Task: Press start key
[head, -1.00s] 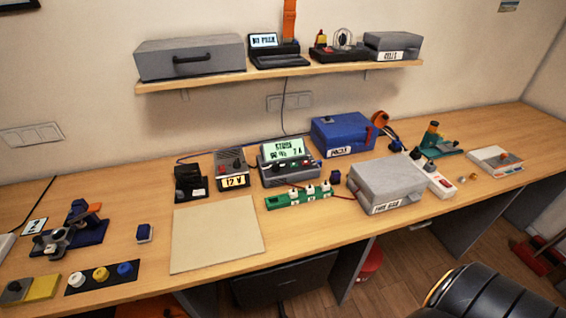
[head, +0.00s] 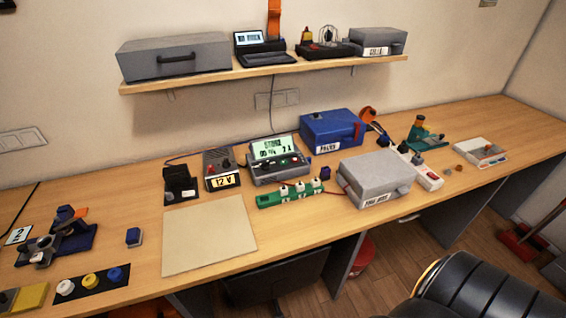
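In the head view, a grey device with a lit green-white display and a row of small keys (head: 278,158) stands at the back middle of the desk. Red, green and dark keys show on its front; their lettering is too small to read, so I cannot tell which is the start key. The display text is partly legible and seems to begin with "ST". Neither of my grippers shows in the view. A black padded shape at the bottom right shows no fingers.
A green strip with white plugs (head: 291,194) lies just in front of the device. A grey box (head: 376,172) and blue box (head: 331,128) stand to its right. A bare beige mat (head: 208,236) lies at front left.

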